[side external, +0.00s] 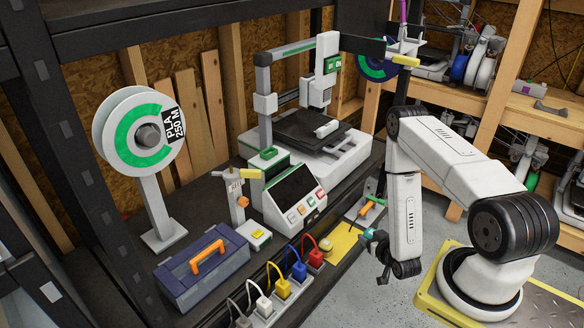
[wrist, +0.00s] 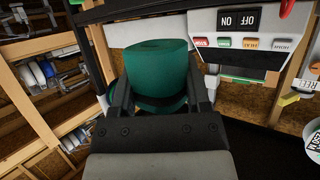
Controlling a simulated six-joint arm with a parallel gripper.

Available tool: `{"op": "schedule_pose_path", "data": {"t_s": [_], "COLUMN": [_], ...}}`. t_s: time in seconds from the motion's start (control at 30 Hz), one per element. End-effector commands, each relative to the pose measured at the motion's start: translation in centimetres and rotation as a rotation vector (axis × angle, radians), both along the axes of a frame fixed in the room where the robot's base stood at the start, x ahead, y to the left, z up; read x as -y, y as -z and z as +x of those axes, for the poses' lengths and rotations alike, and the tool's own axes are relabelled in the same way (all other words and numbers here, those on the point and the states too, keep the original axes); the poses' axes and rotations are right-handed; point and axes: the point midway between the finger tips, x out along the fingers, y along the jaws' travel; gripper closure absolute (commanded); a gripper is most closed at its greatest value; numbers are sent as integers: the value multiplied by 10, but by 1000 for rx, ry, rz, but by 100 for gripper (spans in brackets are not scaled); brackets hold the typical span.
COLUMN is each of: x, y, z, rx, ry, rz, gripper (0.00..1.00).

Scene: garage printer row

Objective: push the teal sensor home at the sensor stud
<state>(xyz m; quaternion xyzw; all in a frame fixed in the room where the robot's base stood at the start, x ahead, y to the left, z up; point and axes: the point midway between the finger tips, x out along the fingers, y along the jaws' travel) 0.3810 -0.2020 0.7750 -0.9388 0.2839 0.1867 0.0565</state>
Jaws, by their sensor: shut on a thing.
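The teal sensor (wrist: 158,72) fills the middle of the wrist view as a rounded teal block. It sits between the two black fingers of my gripper (wrist: 160,92), which are shut on it. In the side view my gripper (side external: 379,245) is low at the bench's front edge, with a small teal part of the sensor (side external: 368,234) showing at its tip. The sensor stud cannot be told for sure. A small stand with an orange rod (side external: 371,202) is just above the gripper in the side view. Whether the sensor touches anything is hidden.
A control box with buttons (side external: 290,196) and a white printer (side external: 325,152) stand behind. Several coloured plugs (side external: 299,270) with cables line the front edge beside a yellow plate (side external: 343,241). A blue toolbox (side external: 204,271) and a spool (side external: 139,138) are at left.

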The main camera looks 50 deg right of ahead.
Motion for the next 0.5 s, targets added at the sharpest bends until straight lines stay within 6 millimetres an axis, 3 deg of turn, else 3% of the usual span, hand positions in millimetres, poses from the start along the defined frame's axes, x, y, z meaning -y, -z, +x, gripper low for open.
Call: {"op": "schedule_pose_path", "data": {"t_s": [0.27,0.5], "x": [0,-4], "y": [-5,-25], "z": [8,38], "rx": [1,1], "ry": [-16,-73], "rz": [-3,-10], "gripper": [98,98]}}
